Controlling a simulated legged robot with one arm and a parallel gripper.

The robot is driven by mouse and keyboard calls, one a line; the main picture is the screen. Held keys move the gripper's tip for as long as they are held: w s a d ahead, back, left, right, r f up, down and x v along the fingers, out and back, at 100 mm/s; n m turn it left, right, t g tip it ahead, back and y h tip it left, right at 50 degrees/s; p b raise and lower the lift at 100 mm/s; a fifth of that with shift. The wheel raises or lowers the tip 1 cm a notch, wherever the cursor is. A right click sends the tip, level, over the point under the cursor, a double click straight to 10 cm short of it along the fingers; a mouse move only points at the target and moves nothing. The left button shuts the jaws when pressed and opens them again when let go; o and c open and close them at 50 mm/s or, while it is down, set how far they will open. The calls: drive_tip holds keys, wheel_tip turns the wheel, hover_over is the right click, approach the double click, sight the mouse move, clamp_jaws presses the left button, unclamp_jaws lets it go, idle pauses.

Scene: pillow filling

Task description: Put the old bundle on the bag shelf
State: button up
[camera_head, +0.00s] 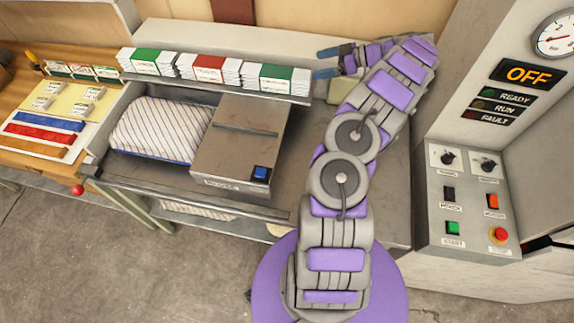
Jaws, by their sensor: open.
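Three bundles of white bags stand in a row on a raised grey shelf (225,88): one with a green band (147,62) at left, one with a red band (208,69) in the middle, and one with a green band (275,76) at right. I cannot tell which is the old bundle. My gripper (318,65) is beyond the shelf's right end, with its blue fingers pointing left. The fingers are apart with nothing visible between them. A pale yellowish block (342,90) lies just below the gripper, partly hidden by my arm.
A striped pillow (158,130) lies in the machine bed beside a grey cover box with a blue button (260,173). A control panel (470,200) reading OFF stands at right. A wooden table (30,150) with coloured strips and cards is at left.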

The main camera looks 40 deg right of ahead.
drive_tip(key=w+a+r+g+y, duration=0.1)
drive_tip(key=w+a+r+g, duration=0.15)
drive_tip(key=a+r, duration=0.45)
drive_tip(key=s+a+r+g, duration=0.1)
drive_tip(key=a+r+g, duration=0.1)
drive_tip(key=a, duration=0.7)
drive_tip(key=s+a+r+m+g, duration=0.1)
drive_tip(key=s+a+r+g, duration=0.15)
drive_tip(key=a, duration=0.75)
drive_tip(key=s+a+r+g, duration=0.1)
drive_tip(key=a+r, duration=0.1)
drive_tip(key=a, duration=0.7)
drive_tip(key=s+a+r+m+g+h, duration=0.1)
drive_tip(key=s+a+g+h, duration=0.1)
drive_tip(key=s+a, duration=0.5)
drive_tip(key=s+a+m+g+h, duration=0.2)
drive_tip(key=s+a, duration=0.2)
drive_tip(key=s, duration=0.5)
drive_tip(key=s+d+f+m+h, duration=0.1)
drive_tip(key=s+m+h, duration=0.1)
drive_tip(key=s, duration=0.6)
drive_tip(key=s+d+f+m+h, duration=0.2)
drive_tip(key=s+h, duration=0.2)
drive_tip(key=s, duration=0.4)
drive_tip(key=shift+s+d+f, duration=0.15)
drive_tip(key=shift+s+f, duration=0.1)
drive_tip(key=shift+s, duration=0.05)
drive_tip(key=shift+f, duration=0.1)
